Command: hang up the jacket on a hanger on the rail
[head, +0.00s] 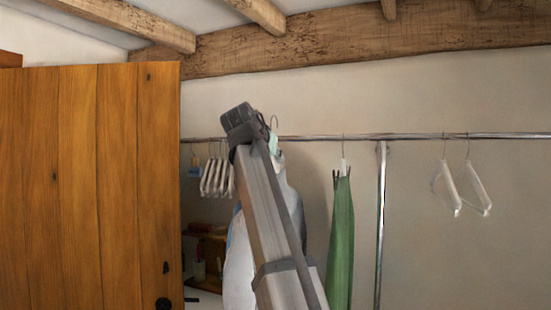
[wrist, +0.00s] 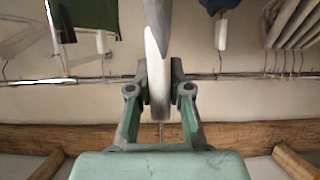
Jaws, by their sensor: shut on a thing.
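The jacket (head: 238,268), pale grey-white with some blue, hangs partly behind my arm in the head view. In the wrist view a grey strip of it (wrist: 158,12) shows at the top. My gripper (wrist: 158,92) is shut on a white hanger (wrist: 154,55), with one green finger on each side. In the head view only a bit of my pale green gripper (head: 273,143) shows beside the arm. The held hanger's hook (head: 273,121) rises slightly above the line of the metal rail (head: 310,137). I cannot tell whether the hook touches the rail.
Several white hangers (head: 214,180) hang together at the left, near a small blue item (head: 194,172). A green garment (head: 341,240) hangs right of the jacket, beside an upright post (head: 380,230). Two empty hangers (head: 478,188) hang far right. A wooden door (head: 90,190) fills the left.

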